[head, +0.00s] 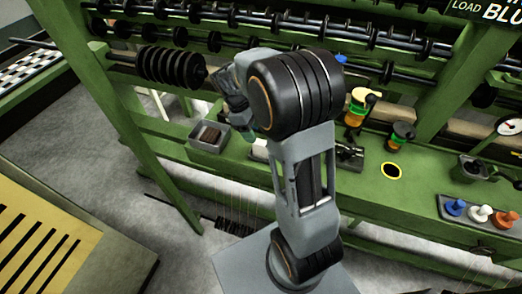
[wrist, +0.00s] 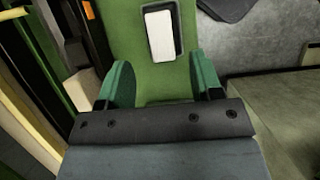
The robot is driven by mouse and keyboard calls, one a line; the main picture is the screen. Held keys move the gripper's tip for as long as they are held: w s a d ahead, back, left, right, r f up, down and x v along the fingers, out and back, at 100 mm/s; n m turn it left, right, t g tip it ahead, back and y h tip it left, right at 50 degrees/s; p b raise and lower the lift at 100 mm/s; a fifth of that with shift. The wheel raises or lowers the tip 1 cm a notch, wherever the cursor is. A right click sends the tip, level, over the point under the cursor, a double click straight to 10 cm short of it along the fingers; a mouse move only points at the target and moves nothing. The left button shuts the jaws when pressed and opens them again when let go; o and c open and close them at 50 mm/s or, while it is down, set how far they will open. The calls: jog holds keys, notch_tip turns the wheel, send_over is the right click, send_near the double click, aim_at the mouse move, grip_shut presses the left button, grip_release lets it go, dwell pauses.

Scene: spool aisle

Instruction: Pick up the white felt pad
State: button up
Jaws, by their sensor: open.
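The white felt pad (wrist: 160,36) is a small pale rectangle in the wrist view. It lies in a dark-edged slot or holder on the green ledge (wrist: 150,82). My gripper (wrist: 161,78) is open and empty, with its green fingers apart at left and right. The pad appears beyond the fingertips, roughly centred between them. In the head view my gripper (head: 243,130) is over the green ledge, partly hidden by my arm. A pale patch (head: 260,149) beside it may be the pad, but my arm covers much of that spot.
A grey box (head: 209,137) with dark brown contents stands left of my gripper. Black discs on a rod (head: 171,67) hang above it. Orange and green spools (head: 358,105) stand to the right, with blue, white and orange pieces in a tray (head: 480,230) farther right.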

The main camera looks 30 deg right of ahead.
aim_at(261, 142)
jog(key=shift+b+x, duration=0.3)
jog(key=shift+x, duration=3.1)
jog(key=shift+r, duration=0.1)
jog(key=shift+c, duration=0.2)
jog(key=shift+s, duration=0.1)
jog(key=c, duration=1)
jog(key=shift+o, duration=0.2)
jog(key=shift+r, duration=0.1)
